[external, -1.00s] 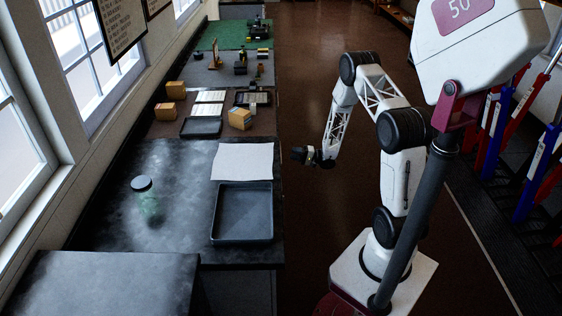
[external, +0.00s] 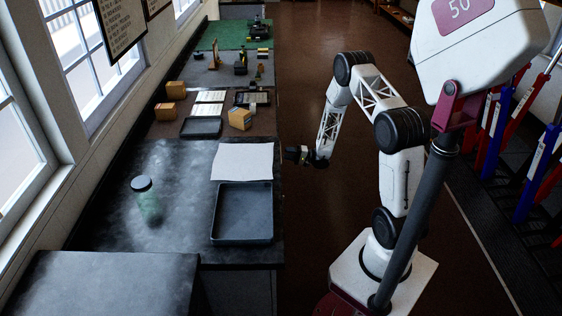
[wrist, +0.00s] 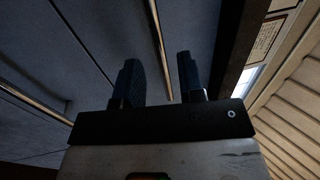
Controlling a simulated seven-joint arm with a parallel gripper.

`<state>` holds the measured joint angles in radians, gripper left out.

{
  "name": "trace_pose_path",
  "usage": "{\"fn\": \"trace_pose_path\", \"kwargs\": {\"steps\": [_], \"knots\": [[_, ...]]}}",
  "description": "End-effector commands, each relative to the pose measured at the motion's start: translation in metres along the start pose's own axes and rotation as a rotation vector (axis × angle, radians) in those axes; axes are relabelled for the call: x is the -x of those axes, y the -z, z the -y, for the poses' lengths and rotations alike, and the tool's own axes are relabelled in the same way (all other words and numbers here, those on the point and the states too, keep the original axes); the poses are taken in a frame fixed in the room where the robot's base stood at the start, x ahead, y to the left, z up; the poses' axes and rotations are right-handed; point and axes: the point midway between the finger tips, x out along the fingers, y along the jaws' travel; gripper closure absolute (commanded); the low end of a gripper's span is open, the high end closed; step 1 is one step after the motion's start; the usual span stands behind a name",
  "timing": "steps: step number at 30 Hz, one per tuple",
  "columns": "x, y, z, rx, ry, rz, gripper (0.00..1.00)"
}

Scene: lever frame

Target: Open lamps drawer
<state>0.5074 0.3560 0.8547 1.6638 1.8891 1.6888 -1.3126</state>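My gripper (external: 295,154) is beside the right edge of the dark workbench (external: 110,215), roughly level with the white paper on top. In the wrist view, my gripper (wrist: 160,82) has its two dark fingers apart, with nothing held between them. Dark bluish-grey panels that look like drawer fronts (wrist: 105,30) lie ahead of it. A long pale metal strip (wrist: 159,45), like a handle, runs up between the fingers, apparently beyond their tips. I cannot tell whether it is touched. No readable drawer label shows, so the lamps drawer cannot be singled out.
A dark tray (external: 242,212), a white sheet (external: 243,161) and a greenish jar (external: 146,200) are on the bench. Small boxes (external: 240,119) stand farther back.

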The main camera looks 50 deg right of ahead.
Motion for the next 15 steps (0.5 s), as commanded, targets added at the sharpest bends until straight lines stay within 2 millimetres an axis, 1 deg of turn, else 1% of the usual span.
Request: {"fn": "trace_pose_path", "kwargs": {"steps": [3, 9, 15], "knots": [[-0.015, -0.001, 0.0, 0.0, 0.001, 0.002, 0.64], [-0.033, -0.001, 0.0, 0.0, 0.001, 0.001, 0.64], [-0.042, 0.0, 0.0, 0.0, 0.0, 0.0, 0.64]]}}
